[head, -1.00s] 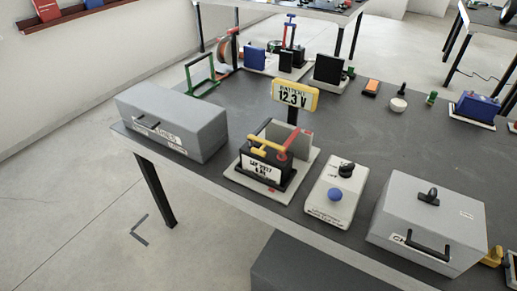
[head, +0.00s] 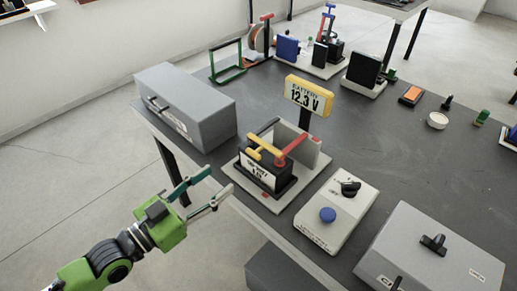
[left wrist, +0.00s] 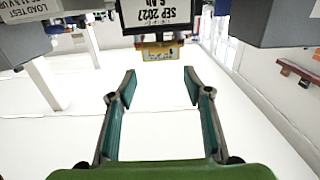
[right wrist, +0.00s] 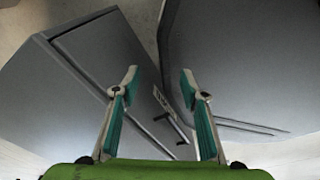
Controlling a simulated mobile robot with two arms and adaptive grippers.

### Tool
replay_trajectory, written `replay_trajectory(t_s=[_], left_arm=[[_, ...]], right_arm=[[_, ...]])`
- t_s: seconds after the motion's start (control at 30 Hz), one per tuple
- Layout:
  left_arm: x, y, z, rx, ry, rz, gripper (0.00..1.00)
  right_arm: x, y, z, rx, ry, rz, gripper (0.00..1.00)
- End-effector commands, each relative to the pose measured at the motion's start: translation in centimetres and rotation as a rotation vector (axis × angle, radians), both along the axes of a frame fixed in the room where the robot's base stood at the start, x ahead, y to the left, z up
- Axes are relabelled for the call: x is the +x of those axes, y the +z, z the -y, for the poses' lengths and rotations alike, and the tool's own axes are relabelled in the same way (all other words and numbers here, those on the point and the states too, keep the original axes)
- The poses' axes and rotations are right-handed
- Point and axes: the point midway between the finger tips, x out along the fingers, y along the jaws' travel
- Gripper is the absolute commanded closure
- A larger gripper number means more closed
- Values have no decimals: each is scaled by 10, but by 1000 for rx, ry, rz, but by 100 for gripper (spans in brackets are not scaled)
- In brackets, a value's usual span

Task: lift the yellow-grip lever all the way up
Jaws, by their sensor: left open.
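The yellow-grip lever (head: 267,148) is on a small black unit (head: 262,178) with a white label, set on a light base plate (head: 252,189). The lever lies low, close to the unit's top, next to a red-grip lever (head: 291,149). My left gripper (head: 221,180) is open and empty, in front and to the left of the unit, apart from it. In the left wrist view the unit's label (left wrist: 155,14) appears upside down beyond the open fingers, with yellow parts (left wrist: 160,50) near it. My right gripper (right wrist: 159,76) is open and empty, outside the head view.
A grey box (head: 190,110) stands left of the unit. A white control box with a blue knob (head: 327,215) stands to its right, then a larger grey box (head: 435,250). A yellow display (head: 309,95) reading 12.3 V rises behind the unit.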

Motion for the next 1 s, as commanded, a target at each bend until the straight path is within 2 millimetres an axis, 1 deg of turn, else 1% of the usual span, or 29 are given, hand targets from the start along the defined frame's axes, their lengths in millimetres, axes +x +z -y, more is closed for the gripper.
replay_trajectory(t_s=[0.07, 0.13, 0.3, 0.6, 0.7, 0.83, 1.0], left_arm=[[0, 3, 4, -6, -6, 3, 54], [5, 3, 9, -8, -5, 4, 54], [26, 4, 29, -10, -4, 7, 54], [68, 3, 70, -8, -4, 4, 54], [78, 3, 82, -8, -5, 4, 54], [89, 2, 92, -5, -4, 2, 54], [95, 2, 99, -4, -5, 2, 54]], right_arm=[[-1, -1, -3, 4, -2, -1, 60], [-2, -2, -7, 8, -2, -2, 60], [-4, -5, -14, 17, -3, -6, 60], [-5, -10, -9, 10, -1, -5, 60], [-5, -11, -7, 8, 0, -6, 60], [-4, -13, -5, 6, 1, -5, 60], [-4, -14, -4, 5, 0, -5, 60]])
